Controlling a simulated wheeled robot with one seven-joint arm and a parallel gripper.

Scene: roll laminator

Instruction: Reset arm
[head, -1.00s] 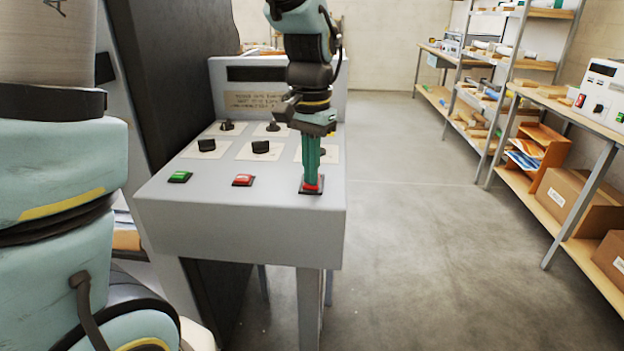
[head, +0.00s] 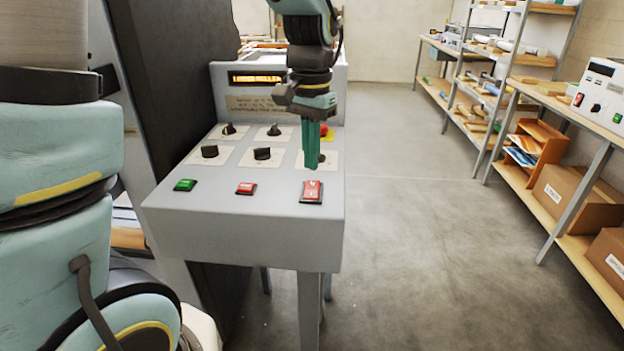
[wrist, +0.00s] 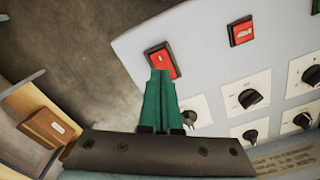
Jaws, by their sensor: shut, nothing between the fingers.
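My gripper (head: 312,165) has its green fingers closed together and empty. It hangs above the right side of the grey control panel (head: 240,222), just behind and above the red rocker switch (head: 312,191) at the panel's front right corner. In the wrist view the closed fingertips (wrist: 160,72) overlap the lower edge of the same red switch (wrist: 161,58); whether they touch cannot be told there, but the head view shows them apart. The panel's display (head: 257,79) is lit amber.
A green button (head: 185,185) and a smaller red button (head: 246,188) sit along the panel's front. Several black knobs (head: 262,153) stand behind them, with a red knob (head: 324,130) near my fingers. Open floor (head: 420,240) lies to the right, before the shelves (head: 490,100).

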